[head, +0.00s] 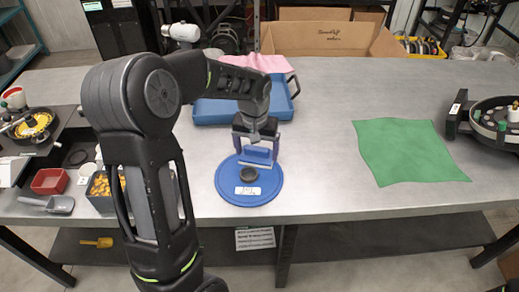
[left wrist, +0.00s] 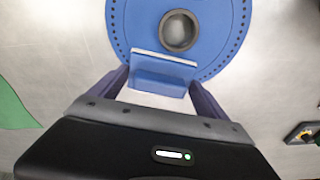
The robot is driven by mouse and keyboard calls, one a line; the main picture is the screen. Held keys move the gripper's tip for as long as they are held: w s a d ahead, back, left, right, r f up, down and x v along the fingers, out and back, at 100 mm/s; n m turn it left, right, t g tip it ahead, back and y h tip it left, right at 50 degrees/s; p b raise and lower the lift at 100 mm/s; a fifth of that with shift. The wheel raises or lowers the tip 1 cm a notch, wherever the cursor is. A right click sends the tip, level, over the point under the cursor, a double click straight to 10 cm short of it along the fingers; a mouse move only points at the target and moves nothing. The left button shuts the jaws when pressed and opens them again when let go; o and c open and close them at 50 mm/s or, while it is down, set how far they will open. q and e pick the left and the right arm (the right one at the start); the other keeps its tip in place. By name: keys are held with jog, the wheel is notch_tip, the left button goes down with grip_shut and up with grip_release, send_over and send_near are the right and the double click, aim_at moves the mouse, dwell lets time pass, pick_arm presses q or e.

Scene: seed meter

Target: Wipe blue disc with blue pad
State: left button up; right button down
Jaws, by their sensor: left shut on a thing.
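The blue disc (head: 232,190) lies flat on the grey table near its front edge. It has a dark round hub (head: 249,174) in the middle and a white label (head: 247,190). My left gripper (head: 257,147) is over the far edge of the disc, shut on the blue pad (head: 258,155). In the left wrist view the pad (left wrist: 163,72), with a pale front edge, sits between the two fingers (left wrist: 160,88) and overlaps the rim of the disc (left wrist: 225,35), close to the hub (left wrist: 179,30). I cannot tell whether the pad touches the disc. My right gripper is not in view.
A blue tray (head: 210,112) with a pink cloth (head: 262,63) stands behind the gripper. A green cloth (head: 405,150) lies to the right. A round dark device (head: 490,120) is at the right edge. A red box (head: 50,181) and scoop (head: 55,204) are left. Table between disc and green cloth is clear.

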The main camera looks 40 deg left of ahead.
pick_arm(q)
jog(key=shift+r, duration=0.15)
jog(key=shift+r+p, duration=2.1)
jog(key=shift+r, duration=0.8)
jog(key=shift+r+p, duration=1)
jog(key=shift+r, duration=0.55)
jog(key=shift+d+f, duration=0.1)
